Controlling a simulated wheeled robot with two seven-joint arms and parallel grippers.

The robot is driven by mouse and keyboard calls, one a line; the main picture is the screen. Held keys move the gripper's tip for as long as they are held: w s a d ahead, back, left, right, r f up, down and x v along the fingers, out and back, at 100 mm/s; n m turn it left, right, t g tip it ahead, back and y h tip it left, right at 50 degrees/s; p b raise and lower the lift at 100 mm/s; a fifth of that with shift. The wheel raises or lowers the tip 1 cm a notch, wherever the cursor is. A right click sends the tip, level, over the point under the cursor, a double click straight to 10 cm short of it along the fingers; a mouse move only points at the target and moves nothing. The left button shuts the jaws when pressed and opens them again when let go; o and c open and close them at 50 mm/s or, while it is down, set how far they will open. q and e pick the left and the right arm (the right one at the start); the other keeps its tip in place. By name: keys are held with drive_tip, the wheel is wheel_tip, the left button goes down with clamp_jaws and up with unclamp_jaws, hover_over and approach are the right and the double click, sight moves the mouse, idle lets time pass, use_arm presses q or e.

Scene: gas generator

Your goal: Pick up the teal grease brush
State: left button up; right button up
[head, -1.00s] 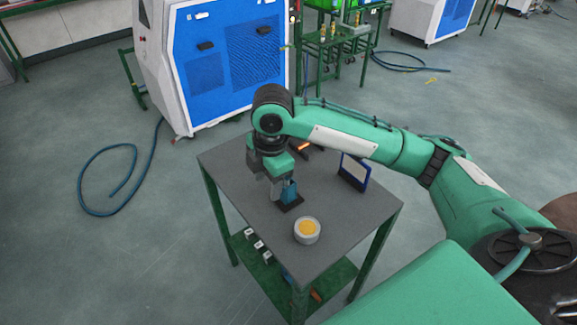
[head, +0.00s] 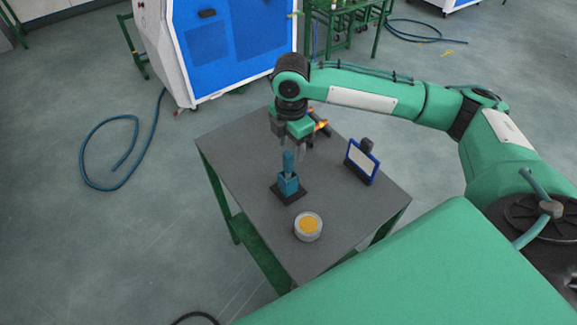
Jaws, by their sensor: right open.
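The teal grease brush (head: 288,183) stands upright on a small dark pad (head: 295,196) on the grey-topped table. Its handle points up and its wide block is at the bottom. My right gripper (head: 300,152) is open and empty, pointing down just above and behind the brush. Its fingers are small and partly overlap the handle's top in the picture, so I cannot tell the exact gap. My left gripper is not in view.
A round pale tub of yellow grease (head: 308,227) stands in front of the brush. A blue-framed panel (head: 361,161) stands at right. An orange-tipped item (head: 320,125) lies behind the gripper. The grey table (head: 240,165) is clear at left.

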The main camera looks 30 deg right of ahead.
sight(288, 153)
drive_tip(key=shift+s+a+f+p, duration=0.1)
drive_tip(key=shift+a+f+p, duration=0.1)
drive_tip(key=shift+f+p, duration=0.4)
wheel_tip(288, 153, down, 4)
drive_tip(key=shift+a+r+p, duration=0.1)
drive_tip(key=shift+r+p, duration=0.05)
drive_tip(key=shift+p, duration=0.2)
drive_tip(key=shift+f, duration=0.2)
drive_tip(key=c, duration=1.1)
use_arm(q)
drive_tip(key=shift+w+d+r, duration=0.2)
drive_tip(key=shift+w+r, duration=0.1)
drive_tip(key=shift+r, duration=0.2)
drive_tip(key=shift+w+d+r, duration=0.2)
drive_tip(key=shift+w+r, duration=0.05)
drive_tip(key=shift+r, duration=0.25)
use_arm(e)
drive_tip(key=shift+r, duration=0.1)
